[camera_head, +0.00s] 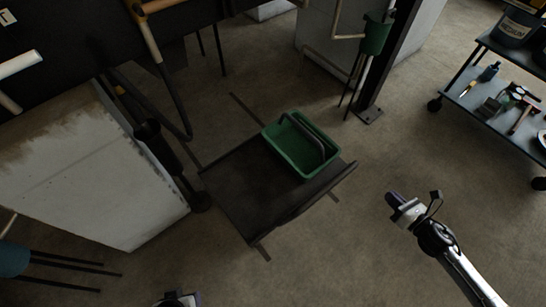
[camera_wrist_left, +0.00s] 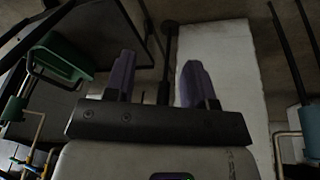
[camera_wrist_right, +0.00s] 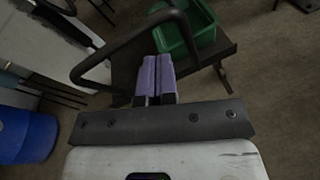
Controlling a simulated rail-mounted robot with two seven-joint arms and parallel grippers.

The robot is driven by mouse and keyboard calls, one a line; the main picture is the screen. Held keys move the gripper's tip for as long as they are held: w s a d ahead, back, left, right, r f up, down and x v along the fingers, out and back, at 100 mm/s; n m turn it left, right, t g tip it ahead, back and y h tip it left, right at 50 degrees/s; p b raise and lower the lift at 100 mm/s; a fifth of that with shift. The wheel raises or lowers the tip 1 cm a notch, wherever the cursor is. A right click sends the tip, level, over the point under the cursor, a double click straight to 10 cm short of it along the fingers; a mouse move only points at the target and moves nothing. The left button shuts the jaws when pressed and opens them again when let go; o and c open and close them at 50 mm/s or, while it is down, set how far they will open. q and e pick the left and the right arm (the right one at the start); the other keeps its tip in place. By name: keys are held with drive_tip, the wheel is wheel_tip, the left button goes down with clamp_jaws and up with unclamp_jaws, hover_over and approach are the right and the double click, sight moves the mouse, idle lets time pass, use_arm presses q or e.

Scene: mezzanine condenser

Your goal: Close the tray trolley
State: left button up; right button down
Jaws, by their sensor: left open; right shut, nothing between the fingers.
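A low dark flat platform (camera_head: 240,190), which looks like the tray trolley, stands in the middle of the head view. A green tub (camera_head: 285,154) with a dark looped handle (camera_head: 304,134) sits at its far right. I cannot tell which part of it opens. In the right wrist view the platform (camera_wrist_right: 130,75) and tub (camera_wrist_right: 204,28) lie beyond my fingers. My right gripper (camera_head: 393,198) is shut and empty, right of the platform and apart from it. My left gripper (camera_wrist_left: 155,82) is open and empty; only a little of it shows at the head view's bottom edge.
A white panel (camera_head: 90,175) stands to the left. A wheeled shelf cart (camera_head: 480,105) with bottles and tools is at the right. A dark post (camera_head: 385,75) with a foot plate stands behind. Floor (camera_head: 345,250) in front of the platform is clear.

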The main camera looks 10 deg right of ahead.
use_arm(q)
drive_tip(key=s+f+m+b, duration=0.2)
drive_tip(key=s+f+b, duration=0.1)
drive_tip(key=f+b, duration=0.2)
drive_tip(key=shift+s+a+y+b, duration=0.3)
drive_tip(key=shift+a+b, duration=0.15)
drive_tip(key=shift+b, duration=0.1)
use_arm(e)
drive_tip(key=w+a+f+n+y, duration=0.1)
drive_tip(key=w+a+f+n, duration=0.1)
drive_tip(key=w, duration=0.4)
drive_tip(key=w+a+f+n+g+y, duration=0.1)
drive_tip(key=w+a+f+n, duration=0.1)
drive_tip(key=w, duration=0.4)
drive_tip(key=shift+n, duration=0.5)
drive_tip(key=shift+w+a, duration=0.1)
drive_tip(key=shift+w, duration=0.05)
